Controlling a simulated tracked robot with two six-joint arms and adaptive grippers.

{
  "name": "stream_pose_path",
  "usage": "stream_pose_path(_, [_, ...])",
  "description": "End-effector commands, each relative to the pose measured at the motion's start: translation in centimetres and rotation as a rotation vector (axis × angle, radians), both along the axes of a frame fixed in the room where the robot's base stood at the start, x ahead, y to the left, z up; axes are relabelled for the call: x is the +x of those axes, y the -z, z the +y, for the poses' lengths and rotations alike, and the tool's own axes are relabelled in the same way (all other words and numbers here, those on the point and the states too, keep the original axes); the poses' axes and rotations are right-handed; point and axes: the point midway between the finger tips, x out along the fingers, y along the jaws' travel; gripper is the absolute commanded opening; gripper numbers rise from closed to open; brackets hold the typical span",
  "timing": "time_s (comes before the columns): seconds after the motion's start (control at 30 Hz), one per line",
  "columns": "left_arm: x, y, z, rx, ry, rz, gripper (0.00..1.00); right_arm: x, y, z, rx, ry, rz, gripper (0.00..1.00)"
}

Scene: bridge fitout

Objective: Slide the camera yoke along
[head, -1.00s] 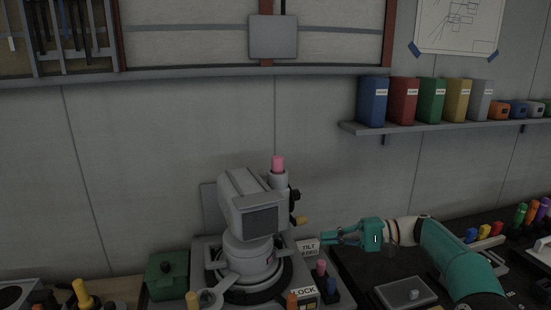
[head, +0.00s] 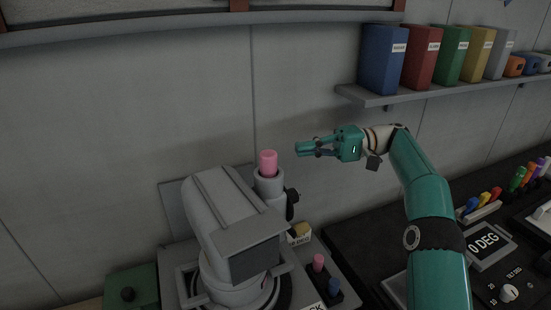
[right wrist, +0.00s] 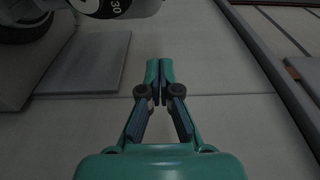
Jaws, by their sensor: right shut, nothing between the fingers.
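The grey box-shaped camera (head: 230,215) sits on a round yoke base (head: 225,288) at the lower middle of the head view. A grey post with a pink top (head: 268,163) stands against its right side. My right gripper (head: 303,149) is to the right of the pink top and slightly higher in the picture, pointing left. Its fingers are together and hold nothing. The closed fingertips also show in the right wrist view (right wrist: 160,64). The lower part of the base is cut off by the picture edge. My left gripper is not in view.
A shelf (head: 420,90) with several coloured binders (head: 421,55) hangs on the wall at the right. Pink and blue pegs (head: 318,262) stand right of the base. A panel reading 0 DEG (head: 487,243) lies at the right. A green box (head: 130,290) is at lower left.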

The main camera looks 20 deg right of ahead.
Motion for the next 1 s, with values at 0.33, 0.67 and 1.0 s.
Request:
stream_pose_path(0.33, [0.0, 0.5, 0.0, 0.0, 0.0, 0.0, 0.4, 0.5, -0.1, 6.0, -0.001, 0.005, 0.002, 0.0])
stream_pose_path(0.67, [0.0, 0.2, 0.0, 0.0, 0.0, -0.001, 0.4, -1.4, -0.1, 7.7, -0.001, 0.013, 0.003, 0.0])
stream_pose_path(1.0, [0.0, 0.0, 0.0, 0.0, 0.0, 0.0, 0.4, -3.0, 0.0, 7.4, -0.002, 0.013, 0.001, 0.0])
